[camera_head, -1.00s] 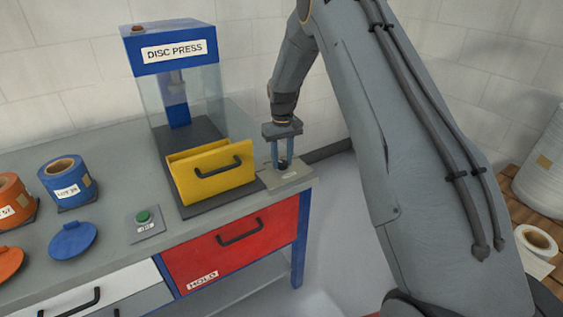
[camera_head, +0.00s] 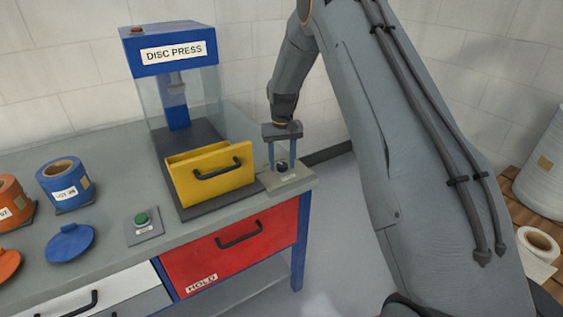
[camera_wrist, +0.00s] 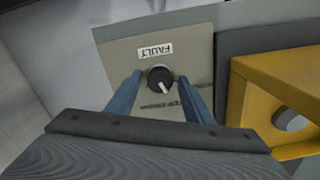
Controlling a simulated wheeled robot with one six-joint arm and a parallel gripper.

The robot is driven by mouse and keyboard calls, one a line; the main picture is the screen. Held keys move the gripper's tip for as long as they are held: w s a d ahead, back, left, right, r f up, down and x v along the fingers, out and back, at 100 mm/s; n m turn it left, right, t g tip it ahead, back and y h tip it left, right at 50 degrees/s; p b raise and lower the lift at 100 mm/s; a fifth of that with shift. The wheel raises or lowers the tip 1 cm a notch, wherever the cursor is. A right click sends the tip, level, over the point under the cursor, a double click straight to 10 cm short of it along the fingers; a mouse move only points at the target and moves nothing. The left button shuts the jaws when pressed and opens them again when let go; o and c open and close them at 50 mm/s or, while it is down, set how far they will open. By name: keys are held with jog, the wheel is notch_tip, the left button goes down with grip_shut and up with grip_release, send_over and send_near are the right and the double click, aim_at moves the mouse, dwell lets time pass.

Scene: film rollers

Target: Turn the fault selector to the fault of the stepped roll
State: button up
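The fault selector is a dark round knob (camera_wrist: 160,77) on a grey-beige plate (camera_wrist: 115,50) labelled FAULT; it also shows at the bench's right end in the head view (camera_head: 282,167). Its white pointer mark is turned toward the lower right in the wrist view, toward small lettering that I cannot fully read. My gripper (camera_wrist: 159,78) is open, with one blue finger on each side of the knob and gaps between; it also shows in the head view (camera_head: 283,163). A roll (camera_head: 538,242) lies at the far right; I cannot tell whether it is stepped.
The yellow guard (camera_head: 215,177) of the disc press (camera_head: 173,50) stands just left of the selector. A red HOLD drawer (camera_head: 235,245) is below.

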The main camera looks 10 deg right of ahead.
aim_at(282, 164)
jog(key=shift+r, duration=0.1)
notch_tip(282, 164, up, 8)
jog(key=shift+f+b, duration=0.2)
jog(key=shift+b, duration=0.75)
jog(key=shift+t, duration=0.3)
jog(key=s, duration=3.5)
jog(key=shift+s+a+r, duration=0.15)
jog(key=shift+s+r, duration=0.1)
